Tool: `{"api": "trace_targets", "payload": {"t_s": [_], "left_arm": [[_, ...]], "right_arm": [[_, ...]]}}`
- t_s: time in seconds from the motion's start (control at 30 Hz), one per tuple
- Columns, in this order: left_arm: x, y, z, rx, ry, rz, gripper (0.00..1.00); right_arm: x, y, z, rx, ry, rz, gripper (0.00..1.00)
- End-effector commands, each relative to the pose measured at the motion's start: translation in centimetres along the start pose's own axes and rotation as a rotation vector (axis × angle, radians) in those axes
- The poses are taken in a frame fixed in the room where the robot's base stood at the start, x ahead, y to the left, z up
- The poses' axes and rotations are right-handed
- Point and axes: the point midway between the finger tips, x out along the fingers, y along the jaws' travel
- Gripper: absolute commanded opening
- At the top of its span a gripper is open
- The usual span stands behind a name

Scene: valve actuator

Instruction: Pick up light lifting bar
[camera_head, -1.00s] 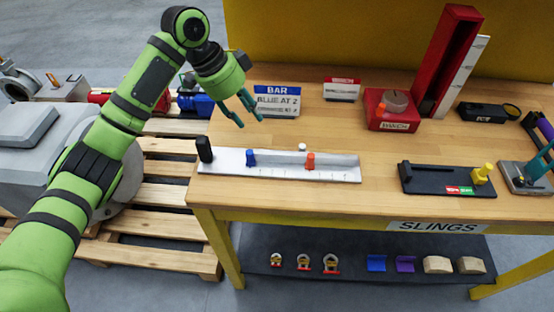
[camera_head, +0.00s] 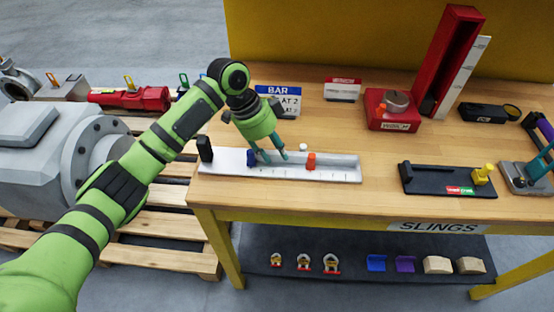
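The light lifting bar appears to be the long pale grey bar (camera_head: 335,172) lying along the front left of the wooden table, with scale marks on its front. It carries a blue slider (camera_head: 251,158) and an orange slider (camera_head: 311,161). A black upright block (camera_head: 205,148) stands at its left end. My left gripper (camera_head: 273,156) points down over the bar, between the two sliders and closer to the blue one. Its teal fingers are apart with nothing seen between them. Whether they touch the bar or the blue slider I cannot tell. My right gripper is not in view.
A blue "BAR" sign (camera_head: 278,100) stands behind my gripper, partly hidden. A red winch block (camera_head: 392,110), a tall red channel (camera_head: 452,60) and a black tray with a yellow knob (camera_head: 447,180) stand to the right. Bare tabletop (camera_head: 345,130) lies behind the bar.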

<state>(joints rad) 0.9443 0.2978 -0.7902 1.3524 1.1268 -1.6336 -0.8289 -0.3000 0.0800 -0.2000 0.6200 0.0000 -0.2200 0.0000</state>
Motion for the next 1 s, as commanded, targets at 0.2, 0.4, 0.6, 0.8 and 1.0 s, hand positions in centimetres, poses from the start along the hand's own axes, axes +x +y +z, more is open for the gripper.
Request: {"api": "trace_targets", "payload": {"t_s": [0.2,0.4,0.6,0.8,1.0], "left_arm": [[0.9,0.0,0.0,0.000,0.000,-0.001,0.37],[0.8,0.0,0.0,0.000,0.000,-0.001,0.01],[0.7,-0.1,-0.1,0.001,0.004,-0.004,0.00],[0.3,-0.1,-0.3,0.002,0.004,-0.005,0.00],[-2.5,-0.2,-1.4,0.004,0.004,-0.009,0.00]], "right_arm": [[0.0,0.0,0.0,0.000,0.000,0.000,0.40],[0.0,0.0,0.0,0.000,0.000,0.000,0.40],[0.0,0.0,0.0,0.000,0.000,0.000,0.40],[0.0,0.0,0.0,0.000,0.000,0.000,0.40],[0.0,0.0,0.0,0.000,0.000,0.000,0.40]]}}
